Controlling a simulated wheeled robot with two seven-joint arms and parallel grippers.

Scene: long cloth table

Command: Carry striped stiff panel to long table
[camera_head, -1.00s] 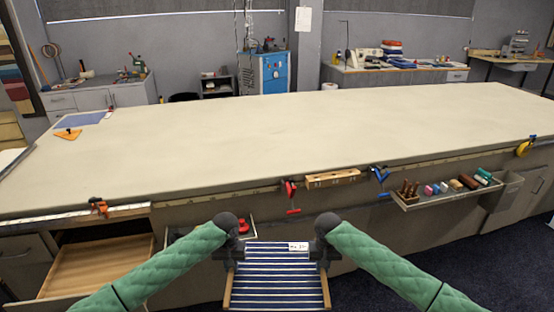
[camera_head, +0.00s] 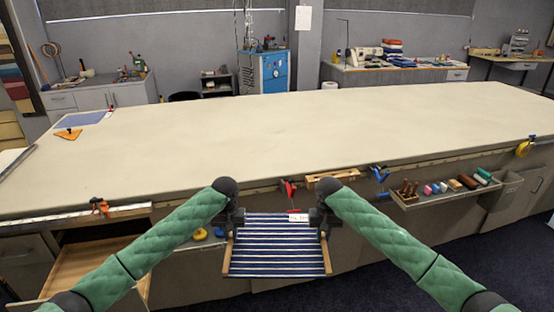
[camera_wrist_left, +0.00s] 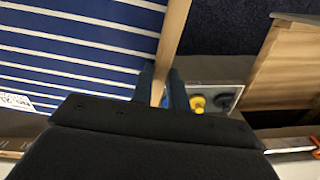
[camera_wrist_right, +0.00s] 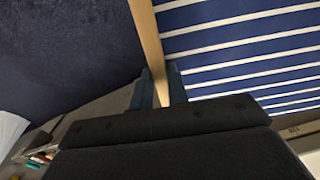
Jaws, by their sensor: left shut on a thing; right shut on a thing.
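The striped stiff panel (camera_head: 277,246) is blue with white stripes, wooden side rails and a small white label on its far edge. It hangs in front of the long table's (camera_head: 270,140) near edge, its far end around the height of the table edge. My left gripper (camera_head: 233,228) is shut on the panel's left rail, which also shows in the left wrist view (camera_wrist_left: 172,40). My right gripper (camera_head: 322,226) is shut on the right rail, seen in the right wrist view (camera_wrist_right: 148,40). The cloth tabletop is mostly bare.
Red (camera_head: 289,188) and blue (camera_head: 379,173) clamps and a wooden block (camera_head: 332,179) sit along the near edge. A tool tray (camera_head: 445,192) juts out at right. An open drawer (camera_head: 90,268) sticks out at left. An orange clamp (camera_head: 99,205) grips the left edge.

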